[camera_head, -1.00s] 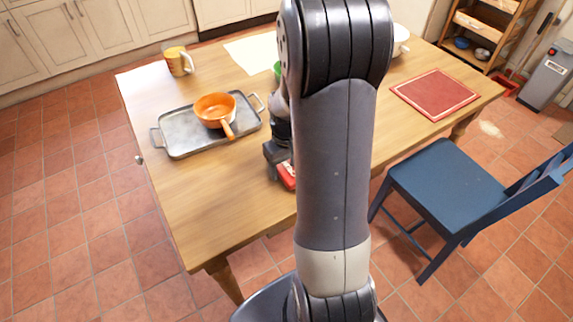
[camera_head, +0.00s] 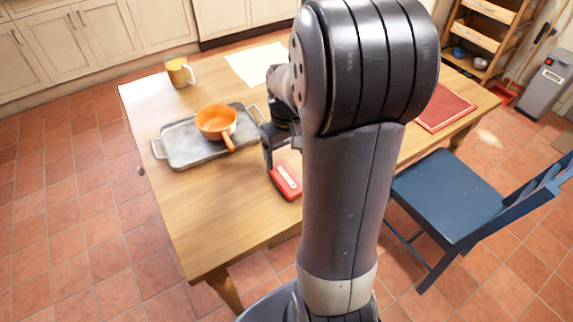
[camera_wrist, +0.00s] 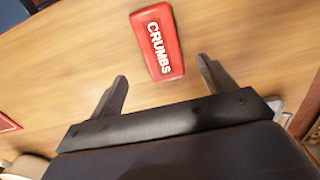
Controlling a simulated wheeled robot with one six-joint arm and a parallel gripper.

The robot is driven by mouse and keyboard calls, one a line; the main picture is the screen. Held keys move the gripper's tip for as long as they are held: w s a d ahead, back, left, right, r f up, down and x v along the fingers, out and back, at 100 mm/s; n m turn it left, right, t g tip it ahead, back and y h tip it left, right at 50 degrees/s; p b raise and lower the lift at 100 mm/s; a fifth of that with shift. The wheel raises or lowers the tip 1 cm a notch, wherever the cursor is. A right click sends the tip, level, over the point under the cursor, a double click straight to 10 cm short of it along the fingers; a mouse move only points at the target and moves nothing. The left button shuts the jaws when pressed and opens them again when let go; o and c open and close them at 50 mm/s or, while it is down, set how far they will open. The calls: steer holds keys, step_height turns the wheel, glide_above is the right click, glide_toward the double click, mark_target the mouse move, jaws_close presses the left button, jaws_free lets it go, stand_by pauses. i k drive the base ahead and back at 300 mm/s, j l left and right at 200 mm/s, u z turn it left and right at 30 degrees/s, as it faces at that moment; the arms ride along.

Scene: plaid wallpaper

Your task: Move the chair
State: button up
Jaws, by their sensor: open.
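The blue wooden chair (camera_head: 447,192) stands on the tiled floor at the right of the head view, beside the table (camera_head: 215,245). Its backrest is on the right, and my arm hides part of its left side. My gripper (camera_head: 268,160) is over the table, away from the chair. In the wrist view my gripper (camera_wrist: 162,72) has its two fingers wide apart with nothing held. A red box marked CRUMBS (camera_wrist: 157,43) lies on the table just ahead of the fingers. A dark blue patch at the wrist view's top left corner is too cropped to identify.
A grey tray (camera_head: 182,150) holds an orange pan (camera_head: 216,121). A yellow mug (camera_head: 180,72) stands at the table's far left. A red mat (camera_head: 446,106) lies at the table's right. A wooden shelf (camera_head: 490,40) and a grey bin (camera_head: 549,82) stand behind the chair. Floor at left is clear.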

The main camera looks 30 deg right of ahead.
mark_target(457, 209)
steer(key=z, duration=2.7)
